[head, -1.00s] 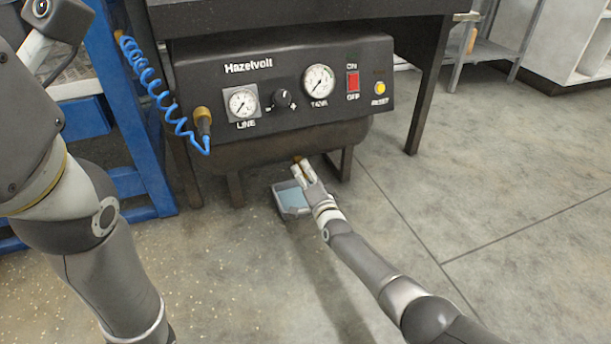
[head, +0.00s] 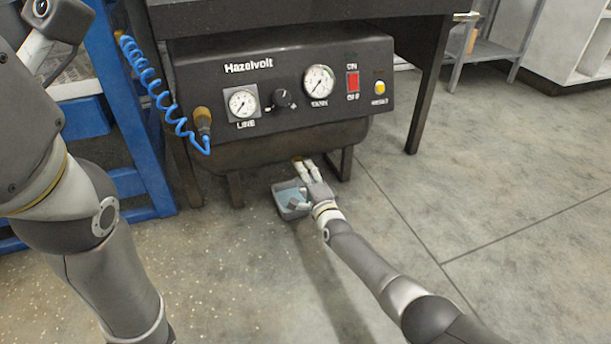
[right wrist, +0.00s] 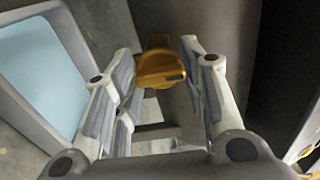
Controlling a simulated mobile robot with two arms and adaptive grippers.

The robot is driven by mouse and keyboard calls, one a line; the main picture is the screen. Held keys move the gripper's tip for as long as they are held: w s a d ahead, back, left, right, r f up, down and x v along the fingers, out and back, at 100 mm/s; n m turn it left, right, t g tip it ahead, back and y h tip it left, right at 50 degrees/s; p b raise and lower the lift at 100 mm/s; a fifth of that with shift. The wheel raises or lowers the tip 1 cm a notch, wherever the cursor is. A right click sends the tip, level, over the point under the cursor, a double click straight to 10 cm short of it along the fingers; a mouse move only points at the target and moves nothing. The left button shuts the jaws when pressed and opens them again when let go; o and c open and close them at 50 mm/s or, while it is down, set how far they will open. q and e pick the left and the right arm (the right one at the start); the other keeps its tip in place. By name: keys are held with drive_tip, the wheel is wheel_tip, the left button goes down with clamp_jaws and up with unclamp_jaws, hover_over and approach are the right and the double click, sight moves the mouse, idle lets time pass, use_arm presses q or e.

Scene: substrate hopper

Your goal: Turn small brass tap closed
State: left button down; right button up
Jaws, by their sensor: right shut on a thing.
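The small brass tap (right wrist: 160,68) sits under the dark tank, and its yellow-brass body shows between the fingers in the right wrist view. In the head view only a bit of the tap (head: 297,160) shows, just beyond the fingertips. My right gripper (head: 304,166) is at the tank's underside, shut on the tap; its two fingers (right wrist: 158,78) stand on either side of the tap's handle. Part of the tap is hidden by the fingers in the head view. My left arm shows at the left of the head view, but its gripper is out of view.
A grey tray (head: 282,205) with a light blue inside stands on the floor beneath my right gripper; its rim (right wrist: 30,120) shows in the wrist view. The tank's legs (head: 346,163) stand close by. A blue coiled hose (head: 160,90) hangs at left. Floor at right is clear.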

drive_tip(key=shift+f, duration=0.1)
drive_tip(key=o, duration=1)
